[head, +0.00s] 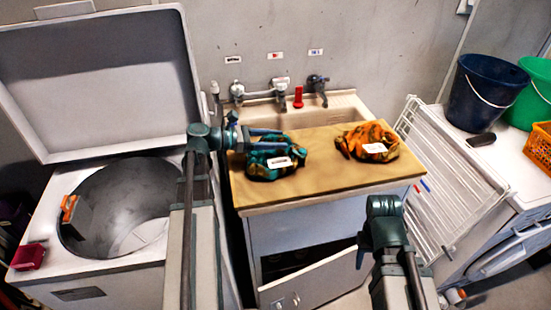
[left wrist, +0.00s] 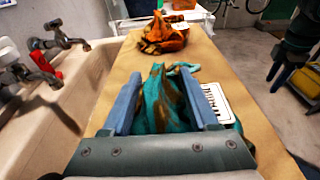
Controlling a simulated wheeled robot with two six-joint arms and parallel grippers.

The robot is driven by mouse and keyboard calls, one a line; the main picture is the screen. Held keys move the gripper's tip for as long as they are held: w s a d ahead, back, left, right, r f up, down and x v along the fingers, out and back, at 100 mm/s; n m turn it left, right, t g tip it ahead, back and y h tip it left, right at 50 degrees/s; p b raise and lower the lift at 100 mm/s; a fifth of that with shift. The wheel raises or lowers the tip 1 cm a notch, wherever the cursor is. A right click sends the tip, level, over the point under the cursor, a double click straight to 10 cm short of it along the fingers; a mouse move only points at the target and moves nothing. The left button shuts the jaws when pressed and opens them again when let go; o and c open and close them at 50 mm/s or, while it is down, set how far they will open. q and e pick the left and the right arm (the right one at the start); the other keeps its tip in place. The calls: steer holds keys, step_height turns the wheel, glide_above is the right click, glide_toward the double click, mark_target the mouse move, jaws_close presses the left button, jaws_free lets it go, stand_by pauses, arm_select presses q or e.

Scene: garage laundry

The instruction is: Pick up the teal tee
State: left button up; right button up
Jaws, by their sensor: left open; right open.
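The teal tee (head: 262,168) is a crumpled teal cloth with brown patches and a white tag. It lies on the left part of the wooden counter. My left gripper (head: 280,139) is open over it. In the left wrist view, the blue fingers of this gripper (left wrist: 160,85) stand on either side of the teal tee (left wrist: 163,105), with cloth between them. I cannot tell whether they touch it. My right gripper (head: 385,210) is open, low in front of the counter and away from the tee; its fingertips are mostly hidden.
An orange patterned cloth (head: 360,136) with a white tag lies on the right of the wooden counter (head: 322,176). A sink (head: 335,105) with taps is behind. An open-lidded washer (head: 95,264) stands left. A white drying rack (head: 440,180) and buckets (head: 482,90) are right.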

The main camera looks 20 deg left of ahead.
arm_select(q)
jaws_close()
stand_by(1.4)
